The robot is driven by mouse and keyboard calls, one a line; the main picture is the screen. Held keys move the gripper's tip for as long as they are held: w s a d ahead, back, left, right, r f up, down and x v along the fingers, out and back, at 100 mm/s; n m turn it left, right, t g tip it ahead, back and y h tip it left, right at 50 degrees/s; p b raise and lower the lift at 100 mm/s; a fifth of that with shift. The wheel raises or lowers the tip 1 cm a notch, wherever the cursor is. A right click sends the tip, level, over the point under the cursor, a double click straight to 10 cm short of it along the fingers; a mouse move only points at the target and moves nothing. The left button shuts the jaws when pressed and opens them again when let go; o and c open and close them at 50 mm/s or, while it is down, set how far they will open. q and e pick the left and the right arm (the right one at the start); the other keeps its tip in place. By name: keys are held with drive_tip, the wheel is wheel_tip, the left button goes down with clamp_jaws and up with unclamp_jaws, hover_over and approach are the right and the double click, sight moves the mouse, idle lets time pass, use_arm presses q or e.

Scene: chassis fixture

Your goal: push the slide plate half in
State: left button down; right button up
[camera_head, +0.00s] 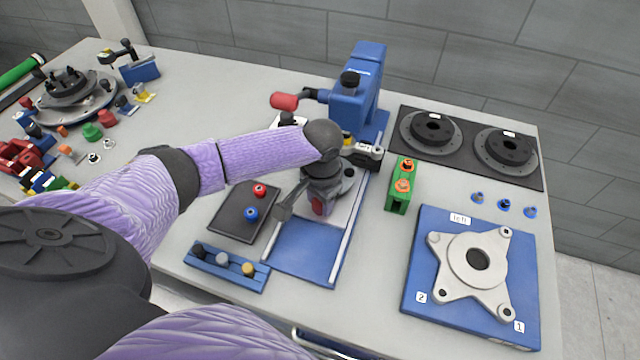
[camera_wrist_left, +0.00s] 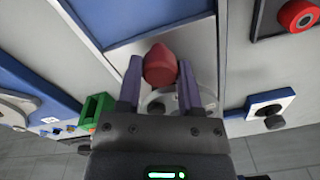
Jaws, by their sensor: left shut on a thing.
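The slide plate (camera_head: 343,214) is a pale grey plate on a blue base (camera_head: 300,252) between two light rails. It sits on the rear part of the base, and the blue front part is bare. The plate also shows in the left wrist view (camera_wrist_left: 202,62). Its red knob (camera_wrist_left: 160,66) stands between the fingers of my left gripper (camera_wrist_left: 159,82), which is shut on it. In the head view my left gripper (camera_head: 303,203) points down over the plate and hides much of it. My right gripper is not in view.
A blue press (camera_head: 358,90) with a red handle stands behind the plate. A black tray (camera_head: 232,213) and a blue peg rack (camera_head: 228,268) lie to the left. A green block (camera_head: 397,187) and a blue fixture (camera_head: 420,285) are to the right.

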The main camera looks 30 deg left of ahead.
use_arm(q)
drive_tip(key=shift+c, duration=1.2)
unclamp_jaws()
wheel_tip(320, 180, up, 10)
drive_tip(key=p, duration=0.3)
drive_tip(key=shift+d, duration=0.15)
drive_tip(key=shift+f, duration=0.1)
